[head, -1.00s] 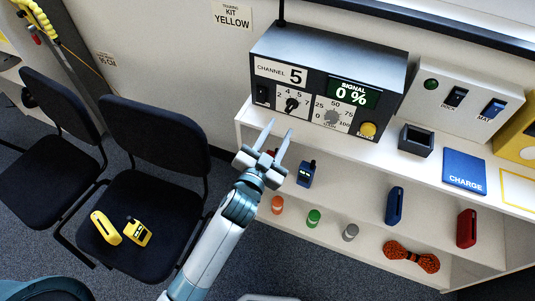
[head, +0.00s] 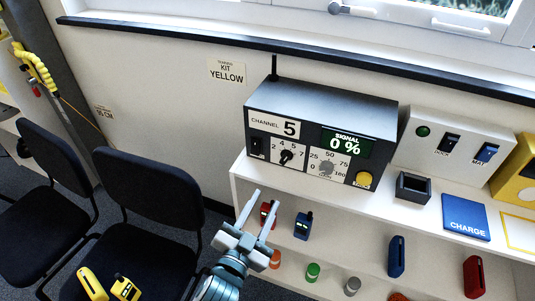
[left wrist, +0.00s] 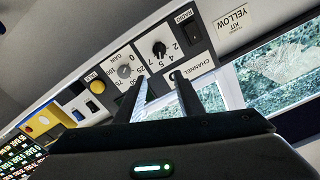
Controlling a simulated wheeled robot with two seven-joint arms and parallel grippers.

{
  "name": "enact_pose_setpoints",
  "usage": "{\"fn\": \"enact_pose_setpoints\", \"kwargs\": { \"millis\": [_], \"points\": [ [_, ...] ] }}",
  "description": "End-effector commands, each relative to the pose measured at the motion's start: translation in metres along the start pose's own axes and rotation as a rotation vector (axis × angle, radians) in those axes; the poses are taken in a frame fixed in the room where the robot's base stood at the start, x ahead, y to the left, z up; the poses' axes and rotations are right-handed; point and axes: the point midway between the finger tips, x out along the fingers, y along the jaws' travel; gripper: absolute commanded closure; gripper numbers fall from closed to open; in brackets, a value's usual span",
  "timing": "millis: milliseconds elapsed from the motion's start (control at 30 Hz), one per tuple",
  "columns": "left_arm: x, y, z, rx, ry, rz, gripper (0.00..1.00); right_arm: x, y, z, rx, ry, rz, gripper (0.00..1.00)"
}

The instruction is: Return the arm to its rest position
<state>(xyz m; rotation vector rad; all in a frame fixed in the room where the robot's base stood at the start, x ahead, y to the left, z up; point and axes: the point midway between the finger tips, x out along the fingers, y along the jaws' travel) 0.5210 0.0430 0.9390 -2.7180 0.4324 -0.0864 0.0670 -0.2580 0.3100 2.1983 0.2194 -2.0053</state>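My left gripper (head: 251,216) is in the lower middle of the head view, in front of the shelf. Its two fingers are apart with nothing between them. In the left wrist view the open fingers (left wrist: 162,100) point toward the grey radio box. The radio box (head: 320,120) stands on the shelf top, showing channel 5 and signal 0 %. Its dial panel also shows in the left wrist view (left wrist: 160,50). The fingers look apart from the box. My right gripper is in neither view.
The white shelf (head: 240,180) holds a red handset (head: 268,213) and a blue handset (head: 303,225) just beyond my gripper. A black open box (head: 412,188) and a blue charge pad (head: 465,217) are on top. Black chairs (head: 150,200) stand at left, one bearing yellow items.

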Motion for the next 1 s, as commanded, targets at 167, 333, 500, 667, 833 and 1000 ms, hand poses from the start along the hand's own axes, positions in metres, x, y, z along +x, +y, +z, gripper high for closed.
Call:
{"fn": "enact_pose_setpoints", "kwargs": {
  "millis": [167, 333, 500, 667, 833, 1000],
  "points": [
    [0.0, 0.001, 0.002, -0.001, -0.004, 0.001, 0.66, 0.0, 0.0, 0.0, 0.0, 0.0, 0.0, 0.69],
    [0.002, 0.009, 0.027, -0.005, -0.047, 0.018, 0.66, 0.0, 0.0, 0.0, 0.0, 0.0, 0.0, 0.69],
    [0.002, 0.029, 0.093, -0.019, -0.157, 0.056, 0.66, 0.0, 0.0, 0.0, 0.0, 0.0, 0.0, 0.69],
    [-0.012, 0.056, 0.183, -0.046, -0.313, 0.103, 0.66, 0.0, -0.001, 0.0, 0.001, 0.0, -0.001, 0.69],
    [-0.047, 0.083, 0.282, -0.084, -0.492, 0.147, 0.66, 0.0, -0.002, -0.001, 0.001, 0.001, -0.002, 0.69],
    [-0.101, 0.106, 0.373, -0.129, -0.673, 0.181, 0.66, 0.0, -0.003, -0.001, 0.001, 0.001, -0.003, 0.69]
  ]
}}
